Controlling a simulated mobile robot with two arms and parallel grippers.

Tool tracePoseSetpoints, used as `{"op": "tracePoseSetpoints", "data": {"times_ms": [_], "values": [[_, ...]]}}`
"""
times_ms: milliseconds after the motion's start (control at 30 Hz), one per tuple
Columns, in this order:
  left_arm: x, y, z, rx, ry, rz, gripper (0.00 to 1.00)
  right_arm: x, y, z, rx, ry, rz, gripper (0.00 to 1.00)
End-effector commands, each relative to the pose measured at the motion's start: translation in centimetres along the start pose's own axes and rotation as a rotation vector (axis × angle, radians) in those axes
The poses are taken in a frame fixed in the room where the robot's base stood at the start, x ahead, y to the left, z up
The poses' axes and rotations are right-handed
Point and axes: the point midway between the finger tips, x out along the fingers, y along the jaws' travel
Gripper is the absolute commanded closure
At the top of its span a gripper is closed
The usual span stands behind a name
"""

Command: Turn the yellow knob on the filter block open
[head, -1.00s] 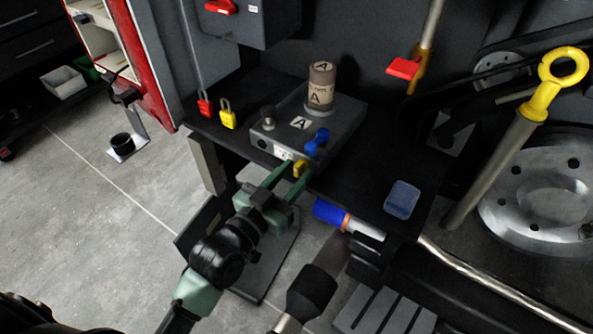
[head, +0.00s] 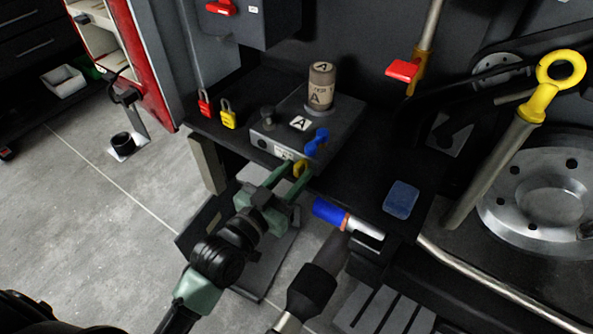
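The filter block (head: 276,143) is a dark grey box on a black shelf, with a tan canister (head: 321,86) marked A on top. A yellow knob (head: 301,168) sits low on its front side, close to the shelf edge. A blue knob (head: 317,142) sits just above it. My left gripper (head: 299,170), with green fingers, reaches up from below. Its fingertips are on either side of the yellow knob and appear closed on it, partly hiding it.
Red (head: 204,103) and yellow (head: 228,114) padlocks are left of the block. A blue pad (head: 401,199) lies on the shelf at right. A blue-ended pipe (head: 330,211) is just right of my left gripper. A yellow ring-topped rod (head: 538,101) stands at far right.

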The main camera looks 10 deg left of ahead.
Motion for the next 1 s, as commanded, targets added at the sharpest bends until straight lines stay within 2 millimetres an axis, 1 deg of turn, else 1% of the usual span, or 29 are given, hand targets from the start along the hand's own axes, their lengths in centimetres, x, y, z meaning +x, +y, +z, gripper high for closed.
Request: {"op": "tracePoseSetpoints", "data": {"times_ms": [33, 67, 100, 467, 633, 867, 1000], "values": [[0.0, 0.0, 0.0, 0.0, 0.0, 0.0, 0.81, 0.0, 0.0, -0.1, 0.0, 0.001, 0.0, 0.64], [0.0, 0.0, 0.0, 0.0, 0.0, 0.0, 0.9, 0.0, 0.0, -0.1, 0.0, 0.001, 0.0, 0.64], [0.0, 0.0, 0.0, 0.0, 0.0, 0.0, 1.0, 0.0, 0.0, -0.1, 0.0, 0.001, 0.0, 0.64], [0.0, 0.0, -0.1, 0.031, 0.0, 0.0, 1.0, -0.2, 0.0, -0.3, 0.0, 0.011, 0.0, 0.64], [0.0, 0.0, -0.1, 0.075, 0.0, 0.0, 1.0, 0.6, 0.0, 0.9, 0.0, -0.003, 0.0, 0.64], [0.0, 0.0, -0.1, 0.132, 0.0, 0.0, 1.0, 1.2, 0.0, 1.5, -0.002, -0.002, 0.0, 0.64], [0.0, 0.0, -0.1, 0.167, 0.0, 0.0, 1.0, 1.6, -0.1, 2.2, -0.004, -0.008, -0.002, 0.64]]}}
